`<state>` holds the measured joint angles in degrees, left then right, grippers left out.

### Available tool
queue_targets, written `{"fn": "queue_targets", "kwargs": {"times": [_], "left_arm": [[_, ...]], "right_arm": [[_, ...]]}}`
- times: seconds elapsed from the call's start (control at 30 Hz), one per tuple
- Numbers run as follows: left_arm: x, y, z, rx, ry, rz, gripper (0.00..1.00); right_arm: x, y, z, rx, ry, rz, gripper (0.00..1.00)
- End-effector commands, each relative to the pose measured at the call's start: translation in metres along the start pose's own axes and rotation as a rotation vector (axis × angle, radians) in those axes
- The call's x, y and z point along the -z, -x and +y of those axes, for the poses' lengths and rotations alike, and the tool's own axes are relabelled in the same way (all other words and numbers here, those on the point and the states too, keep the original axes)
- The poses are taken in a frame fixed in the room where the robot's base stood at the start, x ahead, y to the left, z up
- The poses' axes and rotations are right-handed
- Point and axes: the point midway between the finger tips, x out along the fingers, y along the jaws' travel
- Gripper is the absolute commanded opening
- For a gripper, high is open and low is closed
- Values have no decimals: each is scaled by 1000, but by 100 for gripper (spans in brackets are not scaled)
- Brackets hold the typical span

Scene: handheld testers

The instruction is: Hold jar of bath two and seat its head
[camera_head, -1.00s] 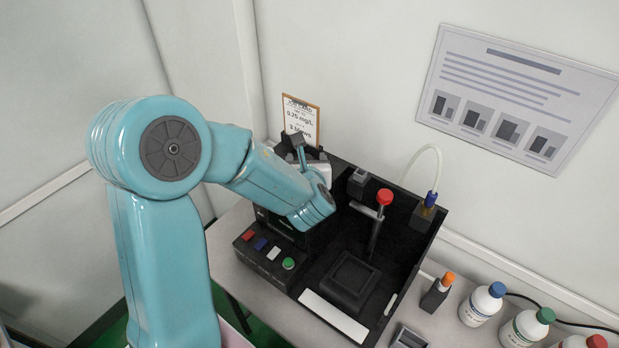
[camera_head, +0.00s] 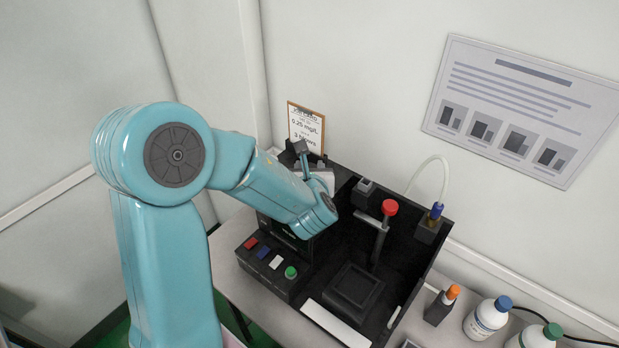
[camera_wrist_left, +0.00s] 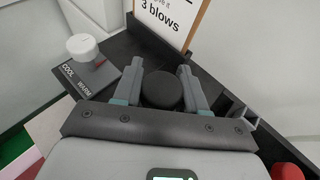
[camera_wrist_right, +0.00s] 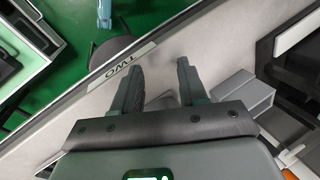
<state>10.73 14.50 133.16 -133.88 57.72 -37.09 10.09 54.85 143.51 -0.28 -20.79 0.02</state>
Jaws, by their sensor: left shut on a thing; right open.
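In the left wrist view my left gripper (camera_wrist_left: 160,68) is shut on a dark round-topped thing (camera_wrist_left: 161,92), which sits between its two fingers. I see this thing only from above; whether it is the jar or its head I cannot tell. In the head view my left arm (camera_head: 270,190) reaches to the back left of a black open bath (camera_head: 355,292) and hides most of that corner. In the right wrist view my right gripper (camera_wrist_right: 160,65) is open and empty above the pale bench, beside a label reading TWO (camera_wrist_right: 120,67).
A clipboard (camera_head: 306,128) stands behind my left gripper. A white knob (camera_wrist_left: 82,45) stands by a COOL/WARM label. A red-topped post (camera_head: 389,208) rises inside the bath. Coloured buttons (camera_head: 276,262) are at front left; bottles (camera_head: 487,318) stand at right.

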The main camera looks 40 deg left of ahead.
Motion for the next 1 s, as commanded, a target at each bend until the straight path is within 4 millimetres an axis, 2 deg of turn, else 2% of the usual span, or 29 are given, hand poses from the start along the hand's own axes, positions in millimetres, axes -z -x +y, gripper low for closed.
{"fn": "queue_targets", "kwargs": {"times": [0.17,0.27,0.5,0.7,0.9,1.0], "left_arm": [[-17,5,0,-1,3,-7,0],[-36,13,0,1,6,-10,0],[-100,40,-1,2,8,-11,0],[-146,59,0,2,7,-8,0],[-174,71,0,0,4,-6,0],[-181,74,0,0,3,-4,0]], "right_arm": [[0,1,0,0,0,0,43],[0,2,-1,0,0,0,43],[0,9,-3,0,0,0,43],[0,16,-6,0,0,0,43],[0,19,-7,0,0,0,43],[0,20,-7,0,0,0,43]]}}
